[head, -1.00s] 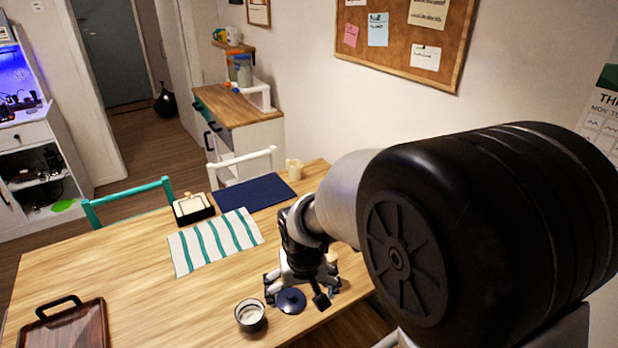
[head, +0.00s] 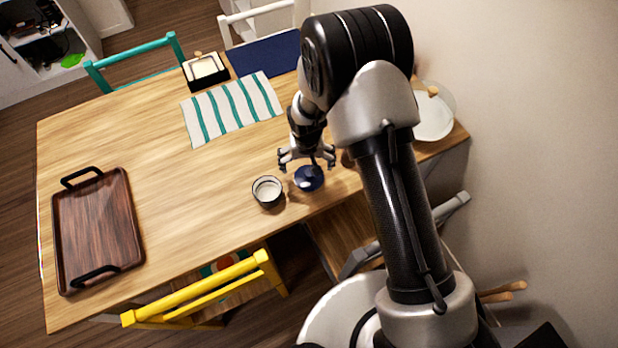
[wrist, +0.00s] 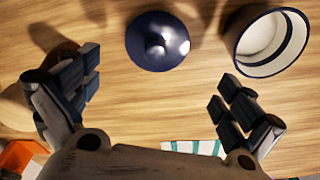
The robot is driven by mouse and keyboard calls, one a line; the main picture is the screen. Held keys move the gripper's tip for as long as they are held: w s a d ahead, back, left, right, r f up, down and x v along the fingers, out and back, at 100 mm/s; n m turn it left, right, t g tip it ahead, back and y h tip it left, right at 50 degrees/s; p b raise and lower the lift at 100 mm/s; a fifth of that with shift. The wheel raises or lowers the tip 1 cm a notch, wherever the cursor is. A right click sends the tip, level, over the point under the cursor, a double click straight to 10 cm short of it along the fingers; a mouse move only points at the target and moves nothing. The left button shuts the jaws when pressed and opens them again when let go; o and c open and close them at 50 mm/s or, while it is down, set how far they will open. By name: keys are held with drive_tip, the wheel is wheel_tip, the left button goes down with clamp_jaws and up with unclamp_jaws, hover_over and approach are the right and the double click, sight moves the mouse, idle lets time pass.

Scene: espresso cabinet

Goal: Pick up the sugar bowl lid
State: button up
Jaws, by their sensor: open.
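The sugar bowl lid (head: 309,178) is a round dark blue lid with a knob, lying on the wooden table. It also shows in the wrist view (wrist: 157,41) at the top middle. The sugar bowl (head: 268,191) stands open to its left in the head view, dark outside and pale inside. It also shows in the wrist view (wrist: 268,41) at the top right. My gripper (head: 307,163) is open and empty, just behind the lid in the head view. In the wrist view its fingers (wrist: 158,91) are spread wide, and the lid lies beyond the gap between them.
A wooden tray (head: 97,231) is at the left. White plates (head: 432,119) are at the right. A yellow chair (head: 203,290) stands at the front edge.

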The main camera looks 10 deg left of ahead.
sight(309, 173)
drive_tip(key=shift+w+f, duration=0.2)
drive_tip(key=shift+f, duration=0.85)
drive_tip(key=f, duration=0.1)
drive_tip(key=f+b, duration=0.1)
drive_tip(key=f, duration=0.2)
drive_tip(key=shift+d+f, duration=0.1)
drive_tip(key=shift+d, duration=0.2)
drive_tip(key=shift+w+f+b, duration=0.15)
drive_tip(key=shift+f+b, duration=0.15)
drive_tip(key=shift+f, duration=0.15)
drive_tip(key=shift+r, duration=0.1)
